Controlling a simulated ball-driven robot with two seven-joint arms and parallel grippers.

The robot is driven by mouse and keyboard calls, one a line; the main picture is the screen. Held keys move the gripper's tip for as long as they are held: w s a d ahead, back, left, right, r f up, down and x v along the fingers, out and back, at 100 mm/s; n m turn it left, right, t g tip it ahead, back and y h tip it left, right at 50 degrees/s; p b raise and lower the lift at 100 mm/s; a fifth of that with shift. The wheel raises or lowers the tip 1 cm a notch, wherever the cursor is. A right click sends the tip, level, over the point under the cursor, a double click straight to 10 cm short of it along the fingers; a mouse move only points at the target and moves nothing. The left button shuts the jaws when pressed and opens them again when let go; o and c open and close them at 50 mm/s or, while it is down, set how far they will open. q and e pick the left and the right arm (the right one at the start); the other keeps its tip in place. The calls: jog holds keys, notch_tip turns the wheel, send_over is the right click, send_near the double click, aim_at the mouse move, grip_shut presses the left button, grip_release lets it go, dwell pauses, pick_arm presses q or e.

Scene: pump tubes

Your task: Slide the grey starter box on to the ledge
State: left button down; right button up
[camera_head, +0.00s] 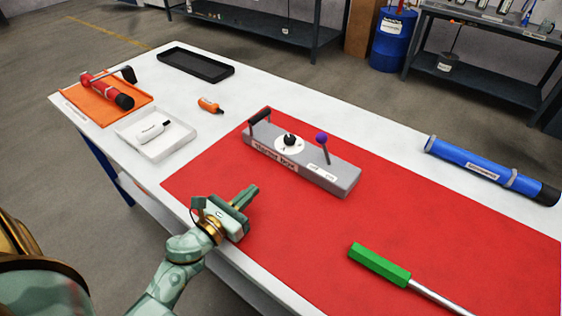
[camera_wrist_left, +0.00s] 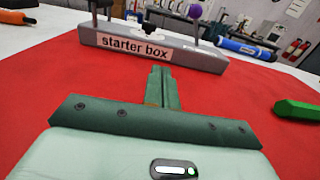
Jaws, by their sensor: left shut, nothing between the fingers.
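The grey starter box (camera_head: 312,155) lies on the red mat (camera_head: 300,235), set diagonally on the table. It has a black handle at its left end, a black knob on a white dial and a purple-tipped lever. My left gripper (camera_head: 252,190) is shut and empty over the mat, in front of the box and apart from it. In the left wrist view its closed fingers (camera_wrist_left: 160,78) point at the labelled front of the starter box (camera_wrist_left: 208,60). I cannot make out a distinct ledge. My right gripper is not in view.
A blue tube (camera_head: 470,163) lies right of the box, and a green-handled tool (camera_head: 380,265) lies near the front. Left are a white tray (camera_head: 181,149), an orange bottle (camera_head: 210,105), an orange tray (camera_head: 84,112) and a black tray (camera_head: 196,64). Mat between gripper and box is clear.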

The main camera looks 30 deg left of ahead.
pick_arm(q)
jog(key=w, duration=0.4)
jog(key=w+d, duration=0.1)
jog(key=w, duration=0.3)
jog(key=w+d, duration=0.1)
jog(key=w, duration=0.3)
jog(key=shift+w, duration=0.4)
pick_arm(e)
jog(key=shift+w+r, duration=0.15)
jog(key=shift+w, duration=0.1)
pick_arm(q)
jog(key=shift+w, duration=0.1)
